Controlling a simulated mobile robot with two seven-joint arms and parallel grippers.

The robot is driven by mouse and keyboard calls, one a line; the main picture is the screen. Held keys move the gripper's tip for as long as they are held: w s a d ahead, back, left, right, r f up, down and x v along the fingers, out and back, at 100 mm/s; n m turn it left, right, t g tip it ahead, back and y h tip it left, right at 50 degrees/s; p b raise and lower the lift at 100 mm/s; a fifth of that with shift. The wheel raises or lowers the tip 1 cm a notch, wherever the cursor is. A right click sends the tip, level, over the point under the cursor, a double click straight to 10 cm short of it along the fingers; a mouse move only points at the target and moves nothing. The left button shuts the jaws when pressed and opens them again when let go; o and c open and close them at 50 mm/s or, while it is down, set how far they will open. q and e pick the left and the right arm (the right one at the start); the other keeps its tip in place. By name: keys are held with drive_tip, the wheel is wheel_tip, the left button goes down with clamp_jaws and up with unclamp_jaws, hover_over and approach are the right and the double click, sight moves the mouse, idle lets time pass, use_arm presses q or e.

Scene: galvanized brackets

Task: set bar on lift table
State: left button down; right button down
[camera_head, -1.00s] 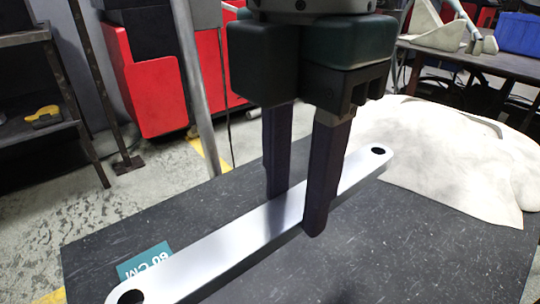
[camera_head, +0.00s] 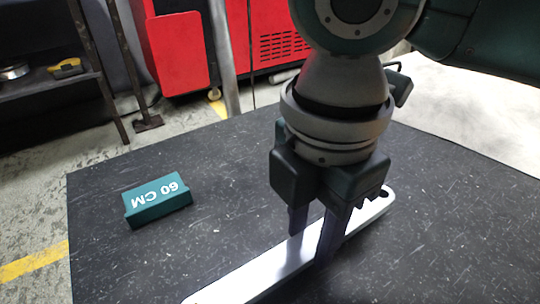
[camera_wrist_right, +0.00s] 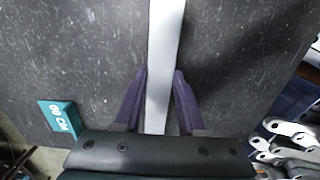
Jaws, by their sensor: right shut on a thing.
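The bar (camera_head: 268,275) is a long, flat, pale metal strip with a hole at its far end. It lies low over the dark speckled table top (camera_head: 240,160); I cannot tell whether it touches. My right gripper (camera_head: 311,250) is shut on the bar, with one finger on each side. In the right wrist view the bar (camera_wrist_right: 164,40) runs up between the dark fingers of the gripper (camera_wrist_right: 160,76). The bar's near end is cut off in the head view. My left gripper is not in view.
A green block marked 60 CM (camera_head: 157,201) stands on the table at the left. A pale sheet (camera_head: 480,105) is at the upper right. Several metal brackets (camera_wrist_right: 290,145) lie off the table's right side in the wrist view. A red cabinet (camera_head: 180,45) stands behind.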

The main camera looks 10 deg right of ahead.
drive_tip(key=shift+f, duration=0.8)
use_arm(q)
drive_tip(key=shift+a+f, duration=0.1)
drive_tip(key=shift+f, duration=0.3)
use_arm(e)
drive_tip(key=shift+r, duration=0.1)
drive_tip(key=c, duration=0.5)
unclamp_jaws()
